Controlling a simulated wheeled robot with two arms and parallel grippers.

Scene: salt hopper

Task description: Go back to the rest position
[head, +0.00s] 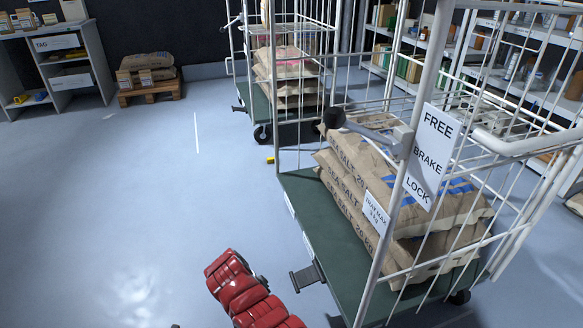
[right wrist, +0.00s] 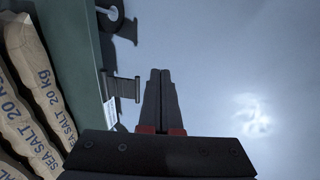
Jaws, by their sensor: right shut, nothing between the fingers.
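My right gripper (right wrist: 160,74) is shut and empty in the right wrist view, its dark fingers together over the bare floor. It is apart from the cart's pedal (right wrist: 124,88), which sticks out beside it to the left. In the head view my red arm (head: 245,290) shows at the bottom centre, left of the near cart's green deck (head: 308,205). The gripper itself cannot be made out there. The pedal also shows in the head view (head: 306,276). My left gripper is not in view.
The near wire cart holds stacked sea salt sacks (head: 350,185) and a "FREE BRAKE LOCK" sign (head: 431,155). A second loaded cart (head: 292,75) stands behind it. A pallet with sacks (head: 150,92) and shelves (head: 62,62) are at the back left. The left floor is clear.

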